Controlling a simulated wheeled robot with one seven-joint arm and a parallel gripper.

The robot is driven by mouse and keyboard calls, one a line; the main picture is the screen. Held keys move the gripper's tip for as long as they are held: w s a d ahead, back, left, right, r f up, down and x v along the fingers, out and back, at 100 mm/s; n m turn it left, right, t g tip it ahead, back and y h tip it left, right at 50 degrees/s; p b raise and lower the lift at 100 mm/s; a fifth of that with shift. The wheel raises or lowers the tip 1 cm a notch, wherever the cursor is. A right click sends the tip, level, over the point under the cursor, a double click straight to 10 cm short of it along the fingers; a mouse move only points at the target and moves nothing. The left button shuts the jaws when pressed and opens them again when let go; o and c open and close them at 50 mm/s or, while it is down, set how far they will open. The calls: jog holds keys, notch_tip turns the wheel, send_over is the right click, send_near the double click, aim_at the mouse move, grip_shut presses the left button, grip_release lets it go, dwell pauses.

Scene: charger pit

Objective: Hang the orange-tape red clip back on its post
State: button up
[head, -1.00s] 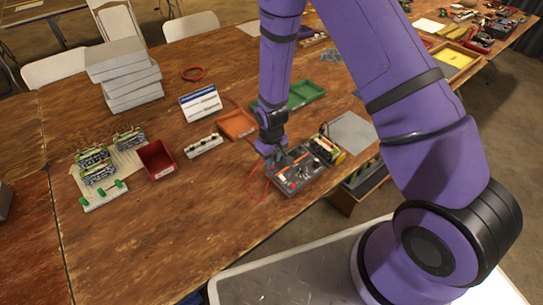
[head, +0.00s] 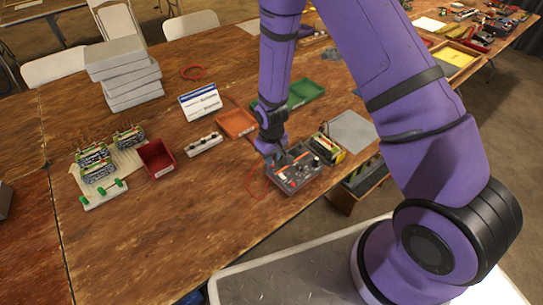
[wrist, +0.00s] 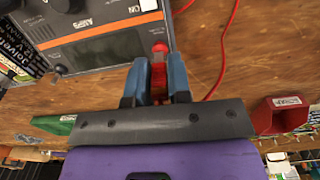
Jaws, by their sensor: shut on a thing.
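My gripper (head: 277,158) is at the left back edge of the dark charger box (head: 299,176). In the wrist view the blue fingers of my gripper (wrist: 157,85) are shut on a red clip (wrist: 158,70), whose rounded red end sticks out between the fingertips. The clip is beside the orange-edged face of the charger box (wrist: 105,48); I cannot tell whether it touches it. Any orange tape on the clip is not clear, and I cannot make out the post. A red cable (wrist: 226,45) curves over the table, and its loop shows in the head view (head: 250,190).
A battery-like yellow and black unit (head: 328,150) stands right of the charger box. Behind are an orange tray (head: 236,124), a green tray (head: 306,92) and a white strip with knobs (head: 204,144). A red bin (head: 157,158) stands left. The front left table is bare.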

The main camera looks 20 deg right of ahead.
jog(key=shift+f, duration=0.2)
dwell(0.6)
jog(key=o, duration=0.8)
jog(key=shift+o, duration=1)
jog(key=shift+r, duration=3.8)
